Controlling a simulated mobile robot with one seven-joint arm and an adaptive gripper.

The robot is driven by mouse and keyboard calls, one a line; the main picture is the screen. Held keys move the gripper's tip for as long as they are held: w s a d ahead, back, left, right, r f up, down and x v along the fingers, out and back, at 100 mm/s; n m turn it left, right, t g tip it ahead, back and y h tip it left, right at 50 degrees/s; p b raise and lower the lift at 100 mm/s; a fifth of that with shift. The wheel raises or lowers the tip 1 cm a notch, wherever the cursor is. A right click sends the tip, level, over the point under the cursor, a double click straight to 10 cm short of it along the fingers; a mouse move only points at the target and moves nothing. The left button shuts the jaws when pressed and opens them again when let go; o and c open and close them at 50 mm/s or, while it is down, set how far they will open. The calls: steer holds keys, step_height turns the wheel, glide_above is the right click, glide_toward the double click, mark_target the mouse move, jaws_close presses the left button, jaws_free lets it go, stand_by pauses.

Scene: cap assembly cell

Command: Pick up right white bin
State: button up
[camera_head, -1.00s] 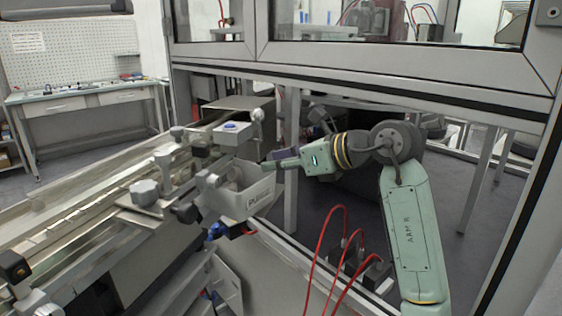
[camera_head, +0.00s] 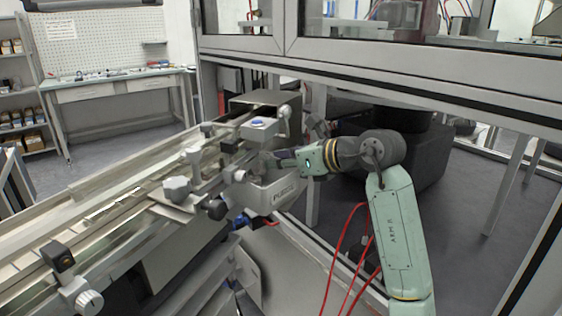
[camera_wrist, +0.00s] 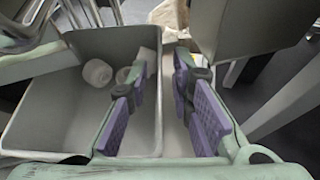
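The white bin (camera_head: 272,194), a light grey-white open box with lettering on its front, sits beside the conveyor machine in the head view. In the wrist view the bin (camera_wrist: 35,110) fills the left side, with a few round white caps (camera_wrist: 98,72) inside. My gripper (camera_head: 276,162) is at the bin's upper right side. In the wrist view my gripper (camera_wrist: 162,68) is open, with purple pads apart. One finger is over the bin's inside and the other outside, with the bin's right wall between them. Contact cannot be told.
The conveyor (camera_head: 110,215) with knobs and brackets runs along the left, close to the bin. A metal frame beam (camera_head: 400,95) crosses above my arm. Red hoses (camera_head: 340,255) hang below my arm. A workbench (camera_head: 120,85) stands at the back left.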

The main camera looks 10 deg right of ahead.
jaws_close()
steer(key=shift+s, duration=0.1)
stand_by(0.4)
steer(key=shift+s+d, duration=0.15)
steer(key=shift+s, duration=0.1)
steer(key=shift+s+d, duration=0.2)
steer(key=shift+s, duration=0.3)
steer(key=shift+c, duration=1.5)
jaws_free()
steer(key=o, duration=0.6)
